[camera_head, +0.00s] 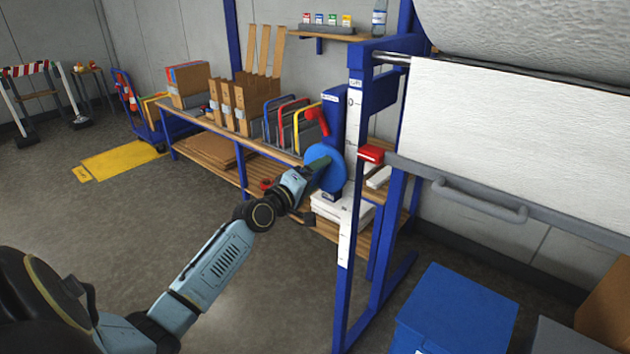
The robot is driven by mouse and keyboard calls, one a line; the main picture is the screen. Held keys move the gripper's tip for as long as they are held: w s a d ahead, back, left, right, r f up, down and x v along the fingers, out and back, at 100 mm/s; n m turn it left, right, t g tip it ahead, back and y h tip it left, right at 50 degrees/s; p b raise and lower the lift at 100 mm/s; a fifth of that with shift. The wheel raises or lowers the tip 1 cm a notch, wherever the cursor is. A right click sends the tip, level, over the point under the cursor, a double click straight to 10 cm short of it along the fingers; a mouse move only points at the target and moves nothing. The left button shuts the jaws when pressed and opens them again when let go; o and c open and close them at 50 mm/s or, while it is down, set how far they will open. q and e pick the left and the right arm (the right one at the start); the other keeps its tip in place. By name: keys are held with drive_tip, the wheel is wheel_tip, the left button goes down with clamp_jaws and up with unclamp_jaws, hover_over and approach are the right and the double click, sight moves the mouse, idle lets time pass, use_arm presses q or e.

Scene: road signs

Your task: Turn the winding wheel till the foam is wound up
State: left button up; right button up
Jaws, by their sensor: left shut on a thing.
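The winding wheel (322,153) is a blue disc on the left post of a blue frame, near the middle of the view. My left gripper (315,178) reaches up to its lower front and is shut at the wheel. The gripped part is hidden behind the fingers, so I cannot tell its shape. The white foam (515,135) hangs as a broad sheet below a thick roll (530,35) at the upper right. A grey bar with a handle (480,203) runs along the sheet's lower edge. My right gripper is out of view.
A wooden bench (205,122) with cardboard and coloured racks stands behind. A blue box (455,310) stands on the floor at the lower right.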

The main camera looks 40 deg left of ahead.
use_arm(q)
drive_tip(key=m, duration=0.3)
drive_tip(key=shift+a+f+m, duration=0.1)
drive_tip(key=shift+m, duration=2.1)
drive_tip(key=o, duration=0.9)
drive_tip(key=shift+o, duration=0.2)
drive_tip(key=s+p, duration=0.1)
drive_tip(key=s, duration=1.2)
drive_tip(key=shift+s, duration=0.2)
drive_tip(key=shift+a, duration=0.1)
